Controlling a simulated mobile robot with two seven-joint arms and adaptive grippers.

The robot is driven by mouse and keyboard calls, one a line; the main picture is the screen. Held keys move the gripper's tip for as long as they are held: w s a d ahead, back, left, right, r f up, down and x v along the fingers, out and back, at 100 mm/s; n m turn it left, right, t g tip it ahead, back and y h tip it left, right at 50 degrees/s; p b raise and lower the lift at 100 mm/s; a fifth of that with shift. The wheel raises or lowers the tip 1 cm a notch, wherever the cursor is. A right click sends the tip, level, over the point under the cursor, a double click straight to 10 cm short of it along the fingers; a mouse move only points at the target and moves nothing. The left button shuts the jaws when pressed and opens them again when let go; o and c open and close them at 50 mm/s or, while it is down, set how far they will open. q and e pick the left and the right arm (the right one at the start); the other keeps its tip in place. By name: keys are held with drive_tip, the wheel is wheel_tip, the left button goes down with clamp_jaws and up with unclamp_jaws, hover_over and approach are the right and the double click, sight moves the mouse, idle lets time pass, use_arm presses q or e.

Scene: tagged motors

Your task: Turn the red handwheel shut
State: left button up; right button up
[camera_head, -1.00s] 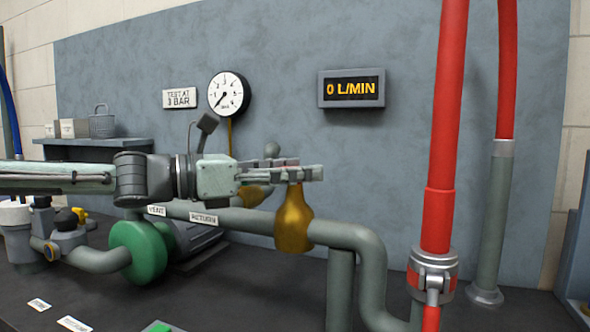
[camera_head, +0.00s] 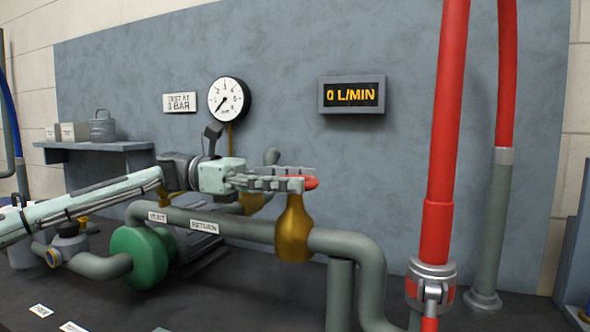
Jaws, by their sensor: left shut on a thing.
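The red handwheel (camera_head: 312,183) sits on top of a brass valve body (camera_head: 293,228) on the grey pipe. Only a red part of its rim shows, at the right of the fingertips; the rest is hidden behind my fingers. My left gripper (camera_head: 285,180) comes in from the left, lies nearly level over the valve and is shut on the handwheel. My right gripper is not in view.
A label marked RETURN (camera_head: 204,227) is on the pipe (camera_head: 250,229). A dial gauge (camera_head: 229,99) and a display reading 0 L/MIN (camera_head: 351,94) are on the wall panel. Thick red hoses (camera_head: 447,130) rise at the right. A green pump (camera_head: 139,257) stands lower left.

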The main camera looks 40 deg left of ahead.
use_arm(q)
drive_tip(key=m+g, duration=0.2)
drive_tip(key=g, duration=0.1)
drive_tip(key=shift+r+m+g+h+p, duration=0.2)
drive_tip(key=shift+m+g+h+p, duration=0.1)
drive_tip(key=shift+h+p, duration=0.1)
drive_tip(key=shift+f+m+g, duration=0.1)
drive_tip(key=shift+m+g, duration=0.8)
drive_tip(key=shift+g, duration=0.6)
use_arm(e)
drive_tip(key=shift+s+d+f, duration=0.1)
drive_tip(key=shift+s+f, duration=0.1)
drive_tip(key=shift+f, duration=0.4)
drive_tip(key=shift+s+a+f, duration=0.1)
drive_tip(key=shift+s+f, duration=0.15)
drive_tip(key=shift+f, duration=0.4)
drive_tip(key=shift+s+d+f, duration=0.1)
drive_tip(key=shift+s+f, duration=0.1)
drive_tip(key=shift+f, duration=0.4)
use_arm(q)
drive_tip(key=o, duration=1.2)
drive_tip(key=shift+c, duration=0.2)
